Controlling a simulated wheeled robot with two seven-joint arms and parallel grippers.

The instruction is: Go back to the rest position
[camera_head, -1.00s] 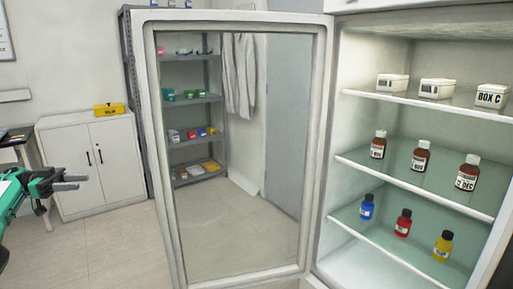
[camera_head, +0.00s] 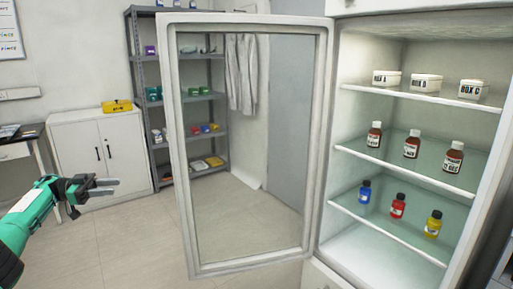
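My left gripper (camera_head: 104,187) is at the left of the head view, at the end of my green arm. Its two fingers point right with a narrow gap between them, and nothing shows in it. It is in the air in front of the white cabinet, left of the open fridge door and apart from it. My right gripper is not in view.
The fridge's glass door (camera_head: 245,150) stands open in the middle. Its shelves hold white boxes (camera_head: 427,83), brown bottles (camera_head: 411,145) and coloured bottles (camera_head: 397,206). A white cabinet (camera_head: 98,155) bears a yellow case (camera_head: 117,106). A grey shelf rack (camera_head: 140,80) stands behind the door. Floor in front is clear.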

